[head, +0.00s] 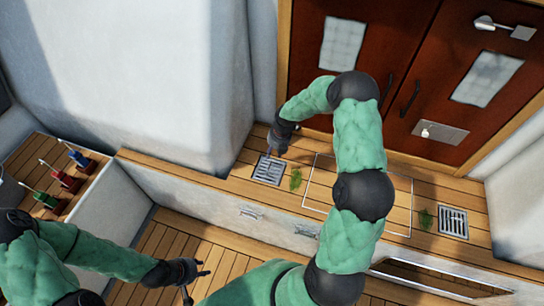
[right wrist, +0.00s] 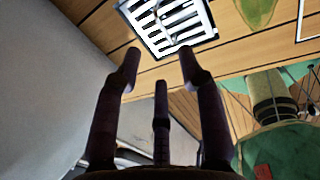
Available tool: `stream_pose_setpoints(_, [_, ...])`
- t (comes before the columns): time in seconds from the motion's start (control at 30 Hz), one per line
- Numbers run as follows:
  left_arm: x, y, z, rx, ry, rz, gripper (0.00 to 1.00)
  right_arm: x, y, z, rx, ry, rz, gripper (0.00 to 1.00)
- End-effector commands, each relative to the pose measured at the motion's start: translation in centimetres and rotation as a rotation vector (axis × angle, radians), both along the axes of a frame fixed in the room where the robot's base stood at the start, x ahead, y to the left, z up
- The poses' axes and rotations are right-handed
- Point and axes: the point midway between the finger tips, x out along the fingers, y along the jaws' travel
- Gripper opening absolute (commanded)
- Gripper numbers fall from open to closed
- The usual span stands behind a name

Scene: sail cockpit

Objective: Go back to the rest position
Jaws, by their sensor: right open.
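My right gripper (head: 276,150) is over the raised wooden deck, by the left floor grate (head: 267,170). In the right wrist view its dark fingers (right wrist: 160,72) are spread open with nothing between them, and the grate (right wrist: 167,22) shows beyond the tips. My right arm is raised and bent across the middle of the head view. My left gripper (head: 197,281) is low, over the lower plank floor. Its fingers are spread apart, and nothing shows between them.
Blue (head: 79,157), red (head: 67,179) and green (head: 46,200) levers stand on the left bench. Dark red doors (head: 425,70) close the back. A second grate (head: 453,222) and green patches (head: 296,180) lie on the deck. A white outline (head: 308,190) marks the deck.

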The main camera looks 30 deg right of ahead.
Motion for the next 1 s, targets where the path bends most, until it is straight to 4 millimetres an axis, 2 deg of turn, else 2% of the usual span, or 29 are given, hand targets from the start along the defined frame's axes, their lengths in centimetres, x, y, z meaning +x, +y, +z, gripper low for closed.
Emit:
stream_pose_setpoints(0.2, [0.0,0.0,0.0,0.000,0.000,0.000,0.36,-0.1,-0.1,0.8,0.000,0.000,0.000,0.40])
stream_pose_setpoints(0.37, [0.0,0.0,0.0,0.000,0.000,0.000,0.36,-0.2,0.0,0.8,0.001,0.001,-0.002,0.40])
stream_pose_setpoints(0.47, [0.0,0.0,0.0,0.000,0.000,0.000,0.36,-0.4,0.7,0.4,0.015,0.008,-0.038,0.40])
stream_pose_setpoints(0.57, [0.0,0.0,0.0,0.000,0.000,0.000,0.36,-1.0,2.5,-0.7,0.054,0.027,-0.141,0.40])
stream_pose_setpoints(0.67, [0.0,0.0,0.0,0.000,0.000,0.000,0.36,-2.1,5.1,-2.1,0.110,0.061,-0.310,0.40])
stream_pose_setpoints(1.0, [0.0,0.0,0.0,0.000,0.000,0.000,0.36,-7.8,14.0,-6.3,0.281,0.239,-0.983,0.40])
